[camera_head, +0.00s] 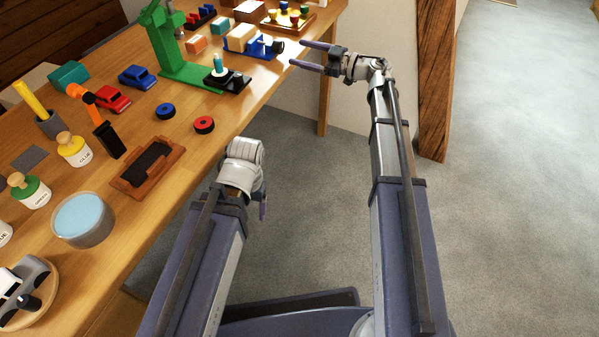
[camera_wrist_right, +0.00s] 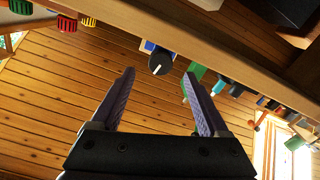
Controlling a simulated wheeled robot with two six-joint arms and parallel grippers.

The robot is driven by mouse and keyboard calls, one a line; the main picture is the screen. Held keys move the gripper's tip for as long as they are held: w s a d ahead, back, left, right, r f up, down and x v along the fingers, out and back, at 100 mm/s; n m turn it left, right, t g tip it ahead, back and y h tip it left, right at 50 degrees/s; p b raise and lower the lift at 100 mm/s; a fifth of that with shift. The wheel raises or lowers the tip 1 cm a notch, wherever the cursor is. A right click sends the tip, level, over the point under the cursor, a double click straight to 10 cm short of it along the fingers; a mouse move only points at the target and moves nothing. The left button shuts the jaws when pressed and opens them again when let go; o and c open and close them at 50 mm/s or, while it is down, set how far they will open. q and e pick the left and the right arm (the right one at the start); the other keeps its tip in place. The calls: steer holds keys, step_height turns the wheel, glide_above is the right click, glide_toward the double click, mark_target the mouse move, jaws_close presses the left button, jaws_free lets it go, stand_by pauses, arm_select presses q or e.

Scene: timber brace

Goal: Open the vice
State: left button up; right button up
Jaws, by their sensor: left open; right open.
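The blue vice (camera_head: 263,50) stands near the table's right edge in the head view, with a pale wooden block (camera_head: 240,37) at its left end. Its black knob (camera_head: 278,46) faces the edge. My right gripper (camera_head: 298,53) is open and empty beyond the edge, its fingers pointing at the knob, apart from it. In the right wrist view the knob (camera_wrist_right: 161,62) shows between and just past the two fingertips (camera_wrist_right: 159,74), with some blue of the vice (camera_wrist_right: 148,46) behind. My left gripper (camera_head: 262,206) hangs beside the table's front edge; its fingers are largely hidden behind its wrist.
A green drill-press-like stand (camera_head: 170,55) is left of the vice. A tray of colored pegs (camera_head: 288,17) lies behind it. A wooden post (camera_head: 436,80) stands right of my right arm.

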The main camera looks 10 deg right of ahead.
mark_target(282, 48)
steer(key=x, duration=0.5)
steer(key=shift+w+a, duration=0.15)
steer(key=shift+a, duration=0.1)
steer(key=shift+w+a, duration=0.15)
steer(key=shift+a, duration=0.2)
steer(key=m, duration=0.4)
steer(key=shift+d, duration=0.1)
steer(key=v, duration=0.7)
steer(key=w+r+m+t+h, duration=0.35)
steer(key=m+t+h, duration=0.25)
steer(key=t+h, duration=0.25)
steer(key=s+d+f+m+g+h, duration=0.2)
steer(key=s+d+f+m+h, duration=0.1)
steer(key=f+m+h, duration=0.4)
steer(key=s+a+f+n+g, duration=0.2)
steer(key=s+a+f+g, duration=0.2)
steer(key=s, duration=0.8)
steer(key=s+a+f+n+g+h, duration=0.1)
steer(key=s+a+f+g, duration=0.3)
steer(key=s+f+g, duration=0.5)
steer(key=s+f, duration=0.4)
steer(key=shift+s+a+n, duration=0.25)
steer(key=shift+s+n, duration=0.1)
steer(key=shift+n, duration=0.05)
